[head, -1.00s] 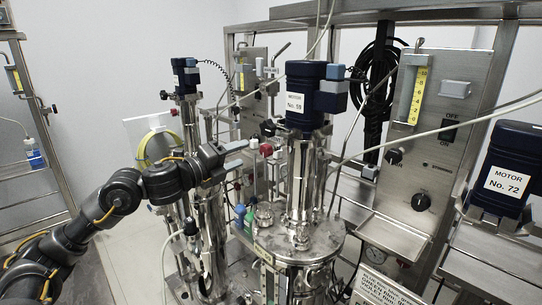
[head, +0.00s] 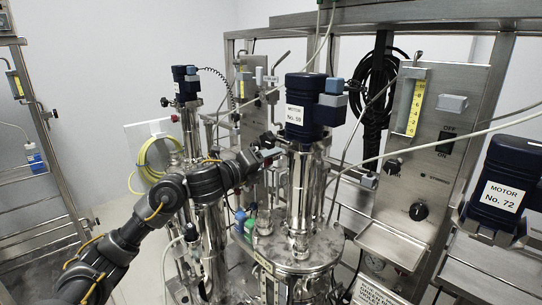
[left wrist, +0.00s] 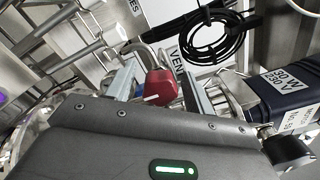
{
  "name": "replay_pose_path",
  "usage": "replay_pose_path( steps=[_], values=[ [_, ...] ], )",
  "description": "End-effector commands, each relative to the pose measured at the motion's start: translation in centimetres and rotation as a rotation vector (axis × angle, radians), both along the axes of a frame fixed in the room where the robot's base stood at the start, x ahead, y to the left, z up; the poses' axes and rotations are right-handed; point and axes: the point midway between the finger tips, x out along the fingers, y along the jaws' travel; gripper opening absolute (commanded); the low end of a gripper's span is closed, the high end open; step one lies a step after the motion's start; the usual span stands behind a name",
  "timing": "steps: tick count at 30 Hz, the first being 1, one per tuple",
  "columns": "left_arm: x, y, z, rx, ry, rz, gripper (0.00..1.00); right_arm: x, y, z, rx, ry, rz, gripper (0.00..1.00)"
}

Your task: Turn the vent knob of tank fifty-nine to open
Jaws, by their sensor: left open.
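The vent knob (left wrist: 162,84) is red with a pale line on it and shows in the left wrist view, just under a white VENT label (left wrist: 179,62). My left gripper (left wrist: 158,90) is open, with one pale finger on each side of the knob. Whether the fingers touch it I cannot tell. In the head view, my left gripper (head: 270,154) is at the left side of tank fifty-nine's steel column (head: 302,190), below the motor marked No. 59 (head: 306,105). There the gripper hides the red knob. My right gripper is not in view.
A steel panel (head: 425,185) with dark knobs and a yellow gauge stands to the right. Motor No. 72 (head: 502,190) is at the far right. Another tank's column (head: 190,120) stands behind my left arm. Thin hoses cross above the tank.

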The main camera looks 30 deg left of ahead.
Motion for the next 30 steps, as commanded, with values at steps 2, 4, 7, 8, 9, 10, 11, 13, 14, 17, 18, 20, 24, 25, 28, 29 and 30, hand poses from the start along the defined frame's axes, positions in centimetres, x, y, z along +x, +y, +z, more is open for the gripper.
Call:
replay_pose_path(
  steps=[2,4,7,8,9,10,11,13,14,17,18,20,24,25,28,29,30],
  values=[
    [0.6,-0.2,0.0,-0.002,0.001,0.000,0.53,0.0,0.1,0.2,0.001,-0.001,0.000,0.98],
    [0.9,-0.4,0.0,0.000,0.001,-0.001,0.53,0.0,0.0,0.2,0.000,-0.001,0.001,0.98],
    [1.1,-0.4,0.0,0.001,0.000,-0.001,0.53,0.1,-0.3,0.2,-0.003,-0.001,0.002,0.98],
    [1.1,-0.4,0.0,0.001,0.000,-0.001,0.53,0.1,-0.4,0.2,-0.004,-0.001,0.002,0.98],
    [1.1,-0.4,0.0,0.001,0.000,0.000,0.53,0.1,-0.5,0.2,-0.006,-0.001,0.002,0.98],
    [1.1,-0.4,0.0,0.001,0.000,0.000,0.53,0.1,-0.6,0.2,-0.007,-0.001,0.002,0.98],
    [1.1,-0.4,0.0,0.001,0.000,-0.001,0.53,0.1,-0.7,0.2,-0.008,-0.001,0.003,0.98],
    [1.1,-0.4,0.0,0.001,0.000,-0.001,0.53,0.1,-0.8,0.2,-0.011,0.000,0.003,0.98],
    [1.1,-0.4,0.0,0.001,0.000,-0.001,0.49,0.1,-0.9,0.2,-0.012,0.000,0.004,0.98],
    [1.1,-0.4,0.0,0.001,0.000,-0.001,0.36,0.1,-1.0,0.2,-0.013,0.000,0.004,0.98],
    [1.1,-0.4,0.0,0.001,0.000,-0.001,0.31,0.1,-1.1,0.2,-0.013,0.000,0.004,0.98],
    [1.1,-0.4,0.0,0.001,0.000,-0.001,0.23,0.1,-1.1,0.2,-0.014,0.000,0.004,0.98],
    [1.1,-0.4,0.0,0.000,0.001,-0.001,0.08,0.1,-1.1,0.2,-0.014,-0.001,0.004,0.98],
    [1.1,-0.4,0.0,0.000,0.001,-0.001,0.08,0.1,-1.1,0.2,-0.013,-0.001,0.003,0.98],
    [1.1,-0.4,0.0,-0.005,0.003,0.000,0.08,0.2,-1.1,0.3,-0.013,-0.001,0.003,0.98],
    [1.1,-0.4,0.0,-0.010,0.005,0.000,0.08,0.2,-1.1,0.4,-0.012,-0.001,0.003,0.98],
    [1.1,-0.4,0.0,-0.017,0.008,0.000,0.08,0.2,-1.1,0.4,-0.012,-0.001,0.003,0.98]
  ],
)
